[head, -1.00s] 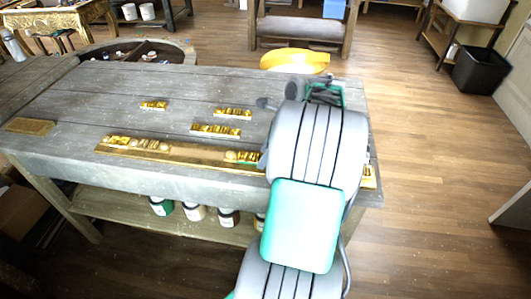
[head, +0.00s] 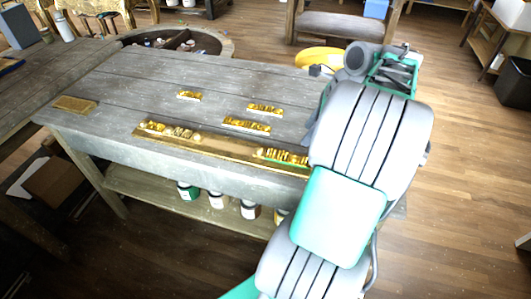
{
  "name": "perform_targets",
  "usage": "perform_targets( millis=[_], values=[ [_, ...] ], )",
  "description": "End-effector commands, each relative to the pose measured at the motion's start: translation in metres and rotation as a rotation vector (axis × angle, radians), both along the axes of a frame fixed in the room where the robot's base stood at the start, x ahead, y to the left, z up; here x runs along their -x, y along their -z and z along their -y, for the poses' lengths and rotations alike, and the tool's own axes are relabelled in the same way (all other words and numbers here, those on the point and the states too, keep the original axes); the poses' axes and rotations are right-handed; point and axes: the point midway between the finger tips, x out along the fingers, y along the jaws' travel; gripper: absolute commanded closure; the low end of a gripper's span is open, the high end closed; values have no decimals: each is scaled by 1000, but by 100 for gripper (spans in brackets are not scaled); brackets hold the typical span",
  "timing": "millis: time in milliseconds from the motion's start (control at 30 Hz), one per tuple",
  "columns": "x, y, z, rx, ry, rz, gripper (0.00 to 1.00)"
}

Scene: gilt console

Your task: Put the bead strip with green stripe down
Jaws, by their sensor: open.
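The bead strip with green stripe (head: 283,156) is a gold, beaded piece with a thin green line along its near edge. It lies on the right part of the long gilt board (head: 222,147) at the table's front, close to my arm. My arm rises at the right and covers the board's right end. My gripper's fingers are hidden behind the arm, so nothing shows between them. Other gold bead pieces (head: 170,130) sit on the board's left part, with a plain gap between them and the green-striped strip.
Loose gold strips (head: 246,126), (head: 264,109) and (head: 190,96) lie behind the board on the grey wooden table (head: 125,105). A flat gold plate (head: 75,104) lies at the left. Paint jars (head: 217,198) stand on the shelf below. The table's left middle is clear.

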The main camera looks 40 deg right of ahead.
Motion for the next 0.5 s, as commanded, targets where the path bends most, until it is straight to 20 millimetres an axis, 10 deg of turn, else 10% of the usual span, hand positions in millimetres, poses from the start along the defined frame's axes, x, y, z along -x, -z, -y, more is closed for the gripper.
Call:
perform_targets(
  millis=[267, 500],
  values=[
    [-54, -14, -156, 340, -880, 156, 48],
    [-12, 3, -277, 729, -1892, 287, 48]
  ],
)
